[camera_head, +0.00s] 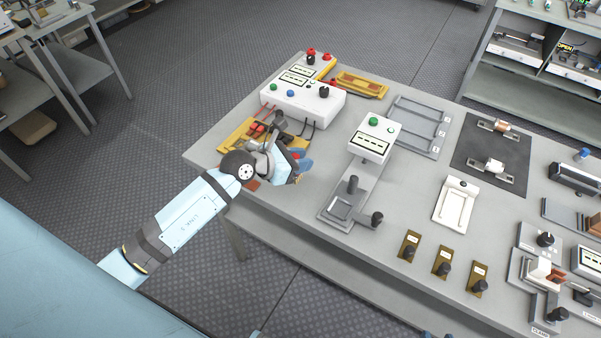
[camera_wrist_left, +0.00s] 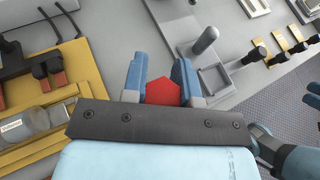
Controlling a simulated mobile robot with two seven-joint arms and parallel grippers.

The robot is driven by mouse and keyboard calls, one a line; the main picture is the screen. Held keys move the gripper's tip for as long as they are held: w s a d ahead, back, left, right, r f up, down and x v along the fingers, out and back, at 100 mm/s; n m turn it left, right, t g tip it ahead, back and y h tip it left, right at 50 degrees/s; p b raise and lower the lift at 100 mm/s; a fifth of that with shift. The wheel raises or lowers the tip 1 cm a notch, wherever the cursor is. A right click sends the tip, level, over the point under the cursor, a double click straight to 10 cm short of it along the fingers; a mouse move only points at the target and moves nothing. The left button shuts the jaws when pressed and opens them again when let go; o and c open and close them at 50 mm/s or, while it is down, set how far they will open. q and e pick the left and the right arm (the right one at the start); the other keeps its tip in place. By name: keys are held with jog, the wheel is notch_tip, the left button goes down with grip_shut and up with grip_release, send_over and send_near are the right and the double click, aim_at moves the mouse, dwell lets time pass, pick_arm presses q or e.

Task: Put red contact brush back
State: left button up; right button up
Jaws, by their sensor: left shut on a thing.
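My left gripper (camera_head: 301,169) is just right of the yellow tray (camera_head: 231,137) at the left end of the table. In the left wrist view its blue fingers (camera_wrist_left: 160,78) are shut on a red piece (camera_wrist_left: 163,92), which I take for the red contact brush. Only the red top of it shows; its lower part is hidden. The yellow tray is also at the left of the wrist view (camera_wrist_left: 88,62), with a grey cylinder (camera_wrist_left: 22,126) and copper-ended black pieces (camera_wrist_left: 52,90) on it. Blue tips at the bottom edge (camera_head: 428,334) may be my right gripper.
A white tester box (camera_head: 315,102) with red and black leads stands behind the yellow tray. A display stand (camera_head: 372,140) with a grey fixture and dark knobs (camera_head: 352,185) is to the right. Bare table lies between the gripper and that fixture.

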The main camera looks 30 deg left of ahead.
pick_arm(q)
jog(key=shift+f, duration=2.7)
jog(key=shift+f+b, duration=0.15)
jog(key=shift+b, duration=0.15)
jog(key=o, duration=0.9)
